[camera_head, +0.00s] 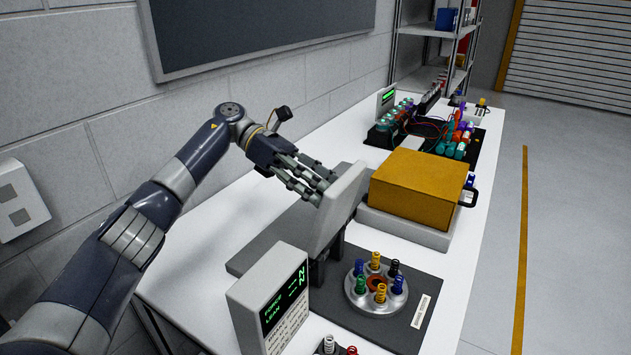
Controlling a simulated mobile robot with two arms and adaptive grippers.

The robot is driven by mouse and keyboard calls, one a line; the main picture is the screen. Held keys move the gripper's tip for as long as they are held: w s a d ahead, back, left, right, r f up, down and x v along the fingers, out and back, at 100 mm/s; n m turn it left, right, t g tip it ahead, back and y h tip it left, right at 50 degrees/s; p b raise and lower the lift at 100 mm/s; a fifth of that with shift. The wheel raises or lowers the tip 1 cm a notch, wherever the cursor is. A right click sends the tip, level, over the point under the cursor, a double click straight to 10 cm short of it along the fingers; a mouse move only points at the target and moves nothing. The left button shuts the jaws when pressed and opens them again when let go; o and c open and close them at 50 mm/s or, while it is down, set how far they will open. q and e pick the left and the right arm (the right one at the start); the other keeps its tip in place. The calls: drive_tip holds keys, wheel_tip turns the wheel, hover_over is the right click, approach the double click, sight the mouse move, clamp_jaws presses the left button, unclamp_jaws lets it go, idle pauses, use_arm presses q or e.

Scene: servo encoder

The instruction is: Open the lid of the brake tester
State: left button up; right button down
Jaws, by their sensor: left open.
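A yellow box-shaped lid (418,185) sits down on a pale grey base (405,230), with a dark handle (467,197) at its right side. I take this to be the brake tester, but no label on it can be read. My left gripper (318,190) is open, left of the yellow lid and apart from it. Its fingers point right, at the upper left of an upright grey panel (340,212). Whether they touch the panel cannot be told. My right gripper is not in view.
The grey panel stands on dark supports over a dark plate, between gripper and yellow lid. A display unit (270,298) and a round holder with coloured plugs (376,288) are in front. A black tray with wired parts (428,135) lies behind. The white table is clear near the wall.

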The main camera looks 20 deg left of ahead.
use_arm(q)
drive_tip(key=v, duration=0.7)
drive_tip(key=shift+a, duration=0.2)
drive_tip(key=shift+w, duration=0.1)
idle(0.3)
